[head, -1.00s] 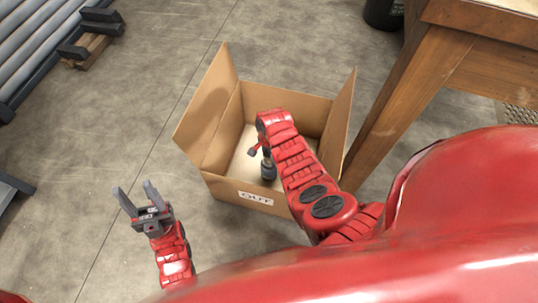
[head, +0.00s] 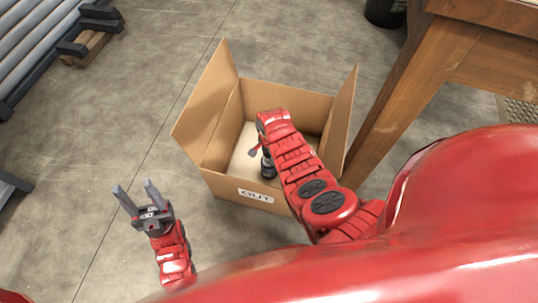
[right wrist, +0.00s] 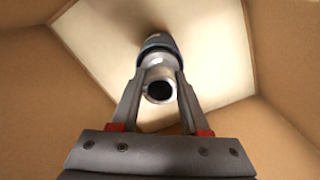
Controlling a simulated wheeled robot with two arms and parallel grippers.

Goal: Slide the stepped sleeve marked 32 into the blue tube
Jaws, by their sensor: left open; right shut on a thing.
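My right arm reaches down into the cardboard box, and its gripper (right wrist: 161,74) is shut on a silvery stepped sleeve (right wrist: 158,66) with a dark round bore facing the camera. Right behind the sleeve, in line with it, is a dark bluish round part (right wrist: 157,41), likely the blue tube; I cannot tell how far the two overlap. No number is readable. In the head view a dark upright piece (head: 268,168) stands in the box, partly hidden by my right arm. My left gripper (head: 134,190) is open and empty, outside the box.
The open box (head: 212,127), labelled OUT on its front, sits on the concrete floor with its flaps up. A wooden table (head: 395,100) stands close on its right. A rack of grey rollers (head: 35,40) is at the upper left. Floor left of the box is clear.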

